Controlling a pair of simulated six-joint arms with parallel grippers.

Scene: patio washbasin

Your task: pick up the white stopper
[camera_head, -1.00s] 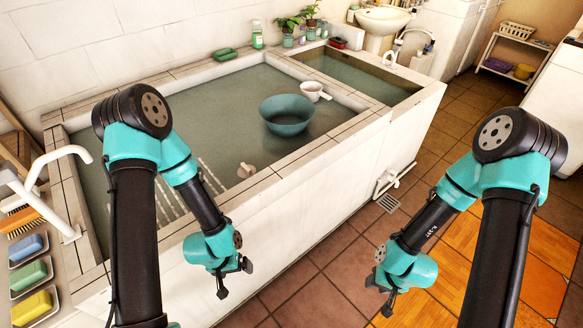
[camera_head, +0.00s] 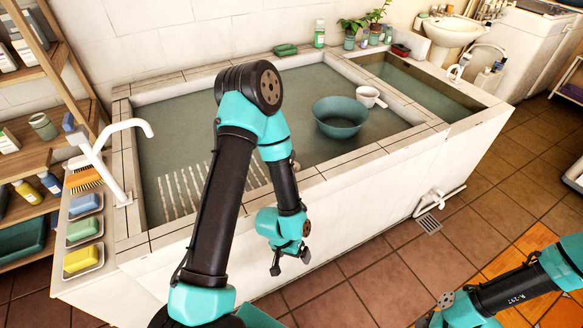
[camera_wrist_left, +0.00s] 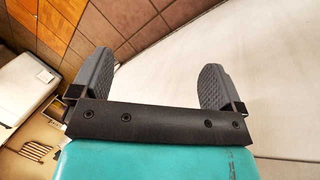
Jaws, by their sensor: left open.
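The white stopper is mostly hidden behind my left forearm in the head view. Only a small pale edge, probably the stopper (camera_head: 296,165), shows beside the arm at the basin's front rim. My left gripper (camera_head: 290,263) hangs open and empty outside the basin, in front of its white front wall. In the left wrist view its two grey fingers (camera_wrist_left: 155,68) stand wide apart with nothing between them. My right gripper (camera_head: 428,318) is at the bottom edge of the head view, partly cut off, and its jaws cannot be made out.
The water-filled basin (camera_head: 395,146) has a raised tiled rim. A teal bowl (camera_head: 340,117) and a white dipper (camera_head: 369,97) are in it. A white tap (camera_head: 118,155) and soap dishes (camera_head: 83,262) stand at the left, by a wooden shelf (camera_head: 35,150).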

